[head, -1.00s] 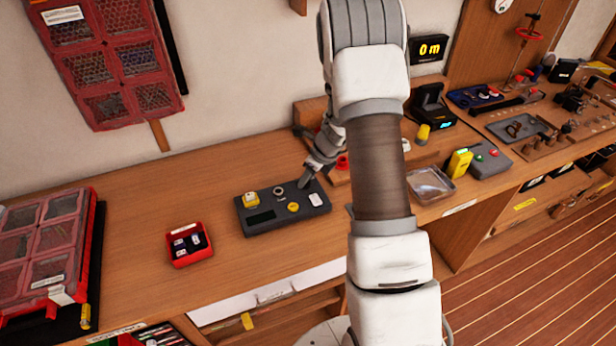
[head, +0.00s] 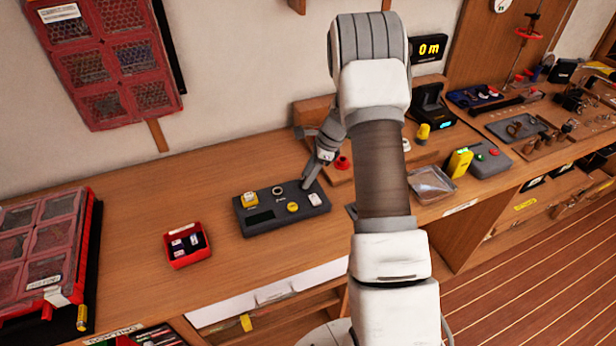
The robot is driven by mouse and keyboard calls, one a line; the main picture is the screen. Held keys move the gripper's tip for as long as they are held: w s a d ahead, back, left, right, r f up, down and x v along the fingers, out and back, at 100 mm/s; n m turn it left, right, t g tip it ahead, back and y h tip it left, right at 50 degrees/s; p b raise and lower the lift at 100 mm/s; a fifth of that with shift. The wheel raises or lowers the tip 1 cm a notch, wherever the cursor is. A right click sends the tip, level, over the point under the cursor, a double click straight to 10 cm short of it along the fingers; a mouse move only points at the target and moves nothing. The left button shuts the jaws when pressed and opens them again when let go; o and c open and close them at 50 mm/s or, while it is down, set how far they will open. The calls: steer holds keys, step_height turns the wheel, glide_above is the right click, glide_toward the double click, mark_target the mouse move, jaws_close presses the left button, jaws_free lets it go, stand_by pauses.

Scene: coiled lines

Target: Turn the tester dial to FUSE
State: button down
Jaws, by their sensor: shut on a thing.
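The tester (head: 270,225) is a dark grey box on the wooden bench. On its top I see a yellow block, a dark display window, a round ring, a yellow round knob and a white piece. My gripper (head: 307,185) points down at the tester's back right part, with its fingertips at the top face. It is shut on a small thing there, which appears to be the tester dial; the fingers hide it. The dial's pointer and the FUSE mark are too small or covered to read.
A red tray (head: 186,246) with small pieces stands left of the tester. A red organiser case (head: 45,245) is at the far left. A clear tray (head: 432,186) and a yellow device (head: 459,163) are to the right. Bare bench lies behind the red tray.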

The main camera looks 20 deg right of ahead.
steer(key=shift+w+n+g+b, duration=0.15)
steer(key=shift+n+g, duration=0.25)
steer(key=shift+n, duration=0.55)
steer(key=shift+w+n+g+b, duration=0.15)
steer(key=shift+n+g, duration=0.25)
steer(key=shift+n, duration=0.55)
steer(key=shift+s, duration=0.1)
steer(key=shift+c, duration=2.2)
jaws_free()
steer(key=shift+d+r, duration=0.1)
steer(key=shift+r, duration=0.05)
steer(key=v, duration=1.7)
steer(key=shift+d+b, duration=0.25)
steer(key=shift+b, duration=0.05)
